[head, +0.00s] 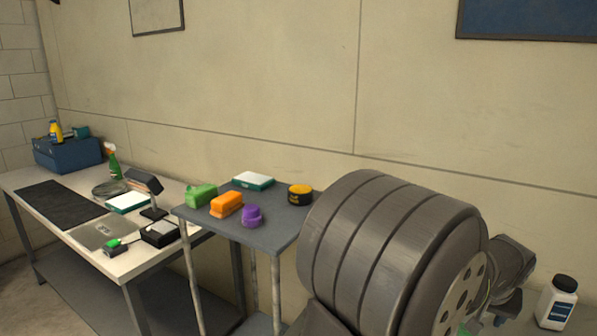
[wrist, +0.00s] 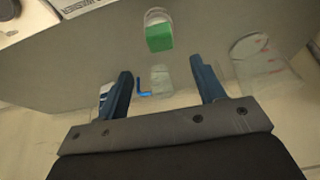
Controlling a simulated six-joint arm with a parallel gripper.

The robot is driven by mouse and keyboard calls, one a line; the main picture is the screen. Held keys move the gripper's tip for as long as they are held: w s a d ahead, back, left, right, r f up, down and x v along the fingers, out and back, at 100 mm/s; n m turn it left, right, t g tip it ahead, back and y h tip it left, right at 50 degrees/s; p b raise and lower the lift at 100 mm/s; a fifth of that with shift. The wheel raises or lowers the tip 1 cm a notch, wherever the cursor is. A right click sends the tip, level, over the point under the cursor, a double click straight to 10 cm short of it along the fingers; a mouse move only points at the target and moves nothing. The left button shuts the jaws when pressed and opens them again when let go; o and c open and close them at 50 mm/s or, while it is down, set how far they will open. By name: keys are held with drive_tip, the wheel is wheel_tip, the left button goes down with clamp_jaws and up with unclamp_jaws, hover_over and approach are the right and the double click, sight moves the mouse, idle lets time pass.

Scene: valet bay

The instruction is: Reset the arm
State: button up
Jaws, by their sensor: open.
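My gripper (wrist: 161,68) shows in the wrist view as two dark blue fingers spread well apart. It is open, and nothing is gripped between the fingers. Beyond the fingertips is a grey surface (wrist: 90,68) with a green block-like thing (wrist: 159,38) on it, inside or beside a pale rounded outline. A small blue L-shaped mark (wrist: 143,93) and a blurred pale shape (wrist: 161,80) show between the fingers. A clear rounded thing with red marks (wrist: 262,60) is to the right. In the head view I cannot make out the fingers.
The head view shows a white bench (head: 150,258) at left and a grey stand (head: 268,236) with green, orange (head: 227,204) and purple (head: 252,216) items. A large ribbed grey drum shape (head: 385,240) hides the lower right. A white bottle (head: 556,302) stands far right.

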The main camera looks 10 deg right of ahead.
drive_tip(key=x, duration=1.1)
wheel_tip(320, 180, up, 4)
drive_tip(key=shift+r, duration=0.1)
drive_tip(key=s+r, duration=0.7)
drive_tip(key=s, duration=0.4)
drive_tip(key=w+a+f, duration=0.4)
drive_tip(key=w+a, duration=0.7)
drive_tip(key=w+a+f, duration=0.3)
drive_tip(key=w+a, duration=0.8)
drive_tip(key=a, duration=0.1)
drive_tip(key=shift+w+f, duration=0.15)
drive_tip(key=shift+f, duration=0.2)
